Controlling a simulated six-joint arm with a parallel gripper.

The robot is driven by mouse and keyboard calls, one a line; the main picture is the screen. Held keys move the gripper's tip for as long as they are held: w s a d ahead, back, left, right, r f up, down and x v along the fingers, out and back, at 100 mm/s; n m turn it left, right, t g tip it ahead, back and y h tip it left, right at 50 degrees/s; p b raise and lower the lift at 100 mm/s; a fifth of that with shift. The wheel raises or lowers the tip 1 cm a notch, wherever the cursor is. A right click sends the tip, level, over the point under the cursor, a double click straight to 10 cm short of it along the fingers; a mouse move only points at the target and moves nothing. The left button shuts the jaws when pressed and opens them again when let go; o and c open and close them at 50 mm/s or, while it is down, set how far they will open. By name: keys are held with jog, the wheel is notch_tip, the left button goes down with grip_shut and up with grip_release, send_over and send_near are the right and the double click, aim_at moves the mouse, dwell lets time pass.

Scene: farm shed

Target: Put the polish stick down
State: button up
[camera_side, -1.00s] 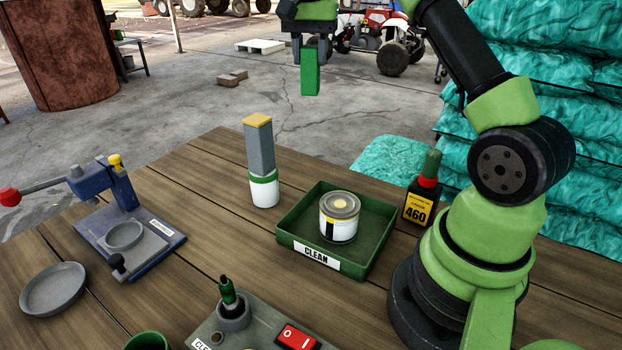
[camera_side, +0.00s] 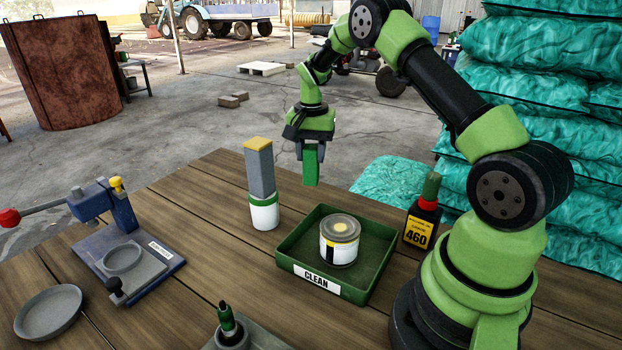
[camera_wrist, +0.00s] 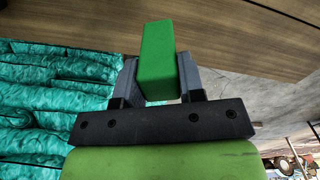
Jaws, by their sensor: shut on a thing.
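The polish stick is a green rectangular bar (camera_side: 311,168), hanging upright from my gripper (camera_side: 308,147). My gripper is shut on its upper part, with a grey finger on each side. In the wrist view the green bar (camera_wrist: 158,55) sits between the two fingers (camera_wrist: 158,82) and sticks out past them over the wooden bench. In the side view its lower end appears above the bench's back part, behind the green tray and right of the grey block. It looks clear of the bench top, though its exact height is hard to tell.
A green tray (camera_side: 300,262) labelled CLEAN holds a tin (camera_side: 340,240). A grey block with a yellow top (camera_side: 260,172) stands in a white, green-banded holder (camera_side: 264,213). A black bottle (camera_side: 420,227) stands right of the tray. A blue press (camera_side: 130,255) and grey dish (camera_side: 50,312) are at left.

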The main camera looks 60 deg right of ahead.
aim_at(311, 172)
jog(key=shift+f, duration=2.55)
jog(key=shift+f, duration=0.1)
jog(key=o, duration=1)
